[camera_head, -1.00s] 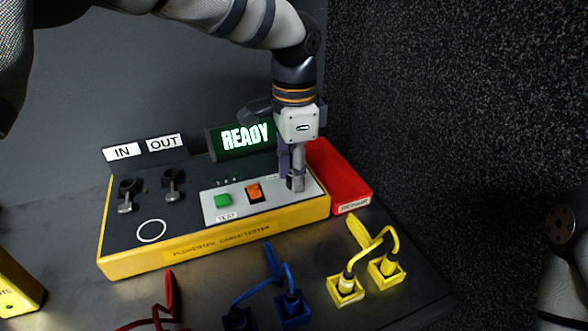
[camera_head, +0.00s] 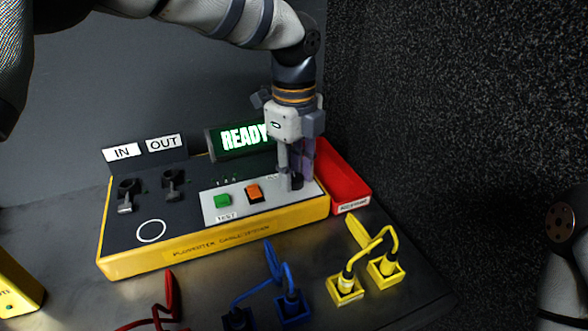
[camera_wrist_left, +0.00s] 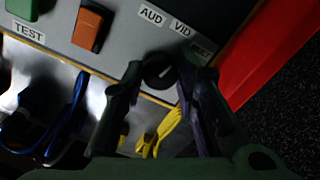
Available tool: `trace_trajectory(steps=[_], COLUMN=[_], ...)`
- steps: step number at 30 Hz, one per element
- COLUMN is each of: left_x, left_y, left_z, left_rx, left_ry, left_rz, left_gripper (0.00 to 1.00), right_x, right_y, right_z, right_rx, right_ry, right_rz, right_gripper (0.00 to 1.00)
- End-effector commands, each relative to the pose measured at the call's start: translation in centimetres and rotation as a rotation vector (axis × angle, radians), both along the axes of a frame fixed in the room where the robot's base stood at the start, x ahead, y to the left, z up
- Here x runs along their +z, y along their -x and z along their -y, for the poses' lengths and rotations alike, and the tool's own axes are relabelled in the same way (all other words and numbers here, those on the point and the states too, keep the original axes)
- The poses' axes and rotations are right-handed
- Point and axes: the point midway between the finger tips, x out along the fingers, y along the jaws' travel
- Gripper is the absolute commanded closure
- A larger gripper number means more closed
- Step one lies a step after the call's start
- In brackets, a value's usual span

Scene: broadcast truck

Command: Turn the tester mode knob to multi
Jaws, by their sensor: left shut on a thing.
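The tester (camera_head: 190,249) is a yellow box with a dark top and a light control panel (camera_head: 240,208). My left gripper (camera_head: 291,186) points down at the panel's right end, shut on the black mode knob. In the left wrist view the round knob (camera_wrist_left: 158,72) sits between the two fingertips, with a pale mark on its face. Labels AUD (camera_wrist_left: 151,15) and VID (camera_wrist_left: 182,28) lie beside it, and a third label (camera_wrist_left: 203,47) is too dark and covered to read. The knob's exact pointing is hard to tell. My right gripper is out of view.
A green button (camera_head: 222,201) and an orange switch (camera_head: 254,193) sit left of the knob. A lit READY display (camera_head: 240,137) stands behind. A red tray (camera_head: 345,185) is close on the right. Yellow (camera_head: 372,240) and blue (camera_head: 289,272) cables lie in front; a dark wall rises right.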

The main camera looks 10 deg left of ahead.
Motion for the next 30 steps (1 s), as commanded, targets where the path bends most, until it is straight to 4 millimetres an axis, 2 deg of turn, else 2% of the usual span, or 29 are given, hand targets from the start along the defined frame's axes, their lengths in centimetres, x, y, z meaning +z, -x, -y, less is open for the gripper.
trace_trajectory(steps=[18,30], left_x=[-0.15,-0.13], left_y=[0.0,0.02], left_z=[0.07,0.1], left_rx=[-0.564,-0.795], left_ry=[0.002,0.002], left_rz=[-0.003,-0.003], left_gripper=[1.0,1.0], right_x=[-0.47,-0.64], right_y=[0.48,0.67], right_z=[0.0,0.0], right_rx=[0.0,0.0], right_ry=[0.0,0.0], right_rz=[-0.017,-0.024], right_gripper=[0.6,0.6])
